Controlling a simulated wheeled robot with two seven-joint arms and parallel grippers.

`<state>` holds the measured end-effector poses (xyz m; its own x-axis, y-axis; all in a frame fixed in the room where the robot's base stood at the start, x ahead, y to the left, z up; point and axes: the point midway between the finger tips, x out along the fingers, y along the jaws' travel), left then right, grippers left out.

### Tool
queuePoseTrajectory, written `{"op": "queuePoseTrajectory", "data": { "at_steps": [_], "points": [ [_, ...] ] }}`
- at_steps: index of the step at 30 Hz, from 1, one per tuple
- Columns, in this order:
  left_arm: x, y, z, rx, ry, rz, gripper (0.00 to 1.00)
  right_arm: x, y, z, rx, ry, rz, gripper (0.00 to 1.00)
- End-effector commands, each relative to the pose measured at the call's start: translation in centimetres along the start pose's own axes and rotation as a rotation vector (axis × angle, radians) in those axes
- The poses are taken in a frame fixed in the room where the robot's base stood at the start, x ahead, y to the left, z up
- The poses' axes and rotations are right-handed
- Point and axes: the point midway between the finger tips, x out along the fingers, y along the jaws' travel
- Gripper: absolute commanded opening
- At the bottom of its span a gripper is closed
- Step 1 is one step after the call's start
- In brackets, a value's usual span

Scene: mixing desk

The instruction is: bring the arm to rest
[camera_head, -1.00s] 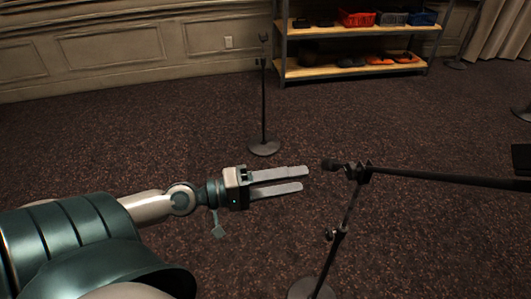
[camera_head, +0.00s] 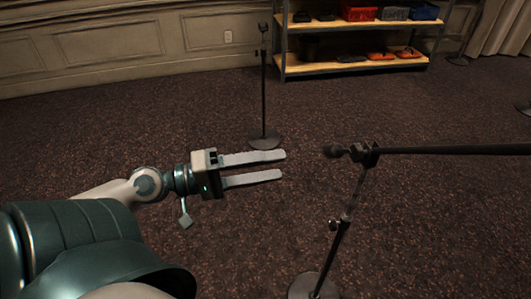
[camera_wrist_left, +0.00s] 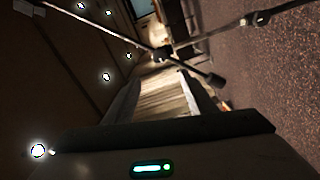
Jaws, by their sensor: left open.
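My left gripper (camera_head: 284,166) is in the head view, reaching in from the left over the carpet. Its two pale fingers are parallel and apart, with nothing between them. They point right, toward the microphone (camera_head: 333,151) on a boom stand (camera_head: 346,220), with a clear gap to it. In the left wrist view the microphone (camera_wrist_left: 215,80) and the stand's crossing bars show beyond the fingers. My right gripper is in neither view.
A straight stand (camera_head: 264,95) with a round base is on the carpet behind my gripper. A shelf (camera_head: 360,66) with bins and small items stands at the back wall. The boom arm (camera_head: 450,150) stretches to the right. Open carpet lies between.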

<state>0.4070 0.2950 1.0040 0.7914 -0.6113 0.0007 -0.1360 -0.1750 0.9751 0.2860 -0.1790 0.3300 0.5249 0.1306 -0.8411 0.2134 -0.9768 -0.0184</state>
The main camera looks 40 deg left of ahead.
Motion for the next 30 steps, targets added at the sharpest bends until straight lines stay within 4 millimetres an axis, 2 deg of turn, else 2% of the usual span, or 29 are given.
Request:
{"op": "queuePoseTrajectory", "data": {
  "at_steps": [23,26,30],
  "points": [
    [-0.4,-0.1,0.0,0.002,0.001,-0.001,0.51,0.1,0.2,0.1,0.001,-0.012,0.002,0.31],
    [-0.4,-0.8,-0.5,0.013,0.016,-0.012,0.51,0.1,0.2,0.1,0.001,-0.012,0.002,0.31],
    [-0.7,-3.9,-1.9,0.055,0.066,-0.055,0.51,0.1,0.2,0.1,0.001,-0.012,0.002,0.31]
  ]
}}
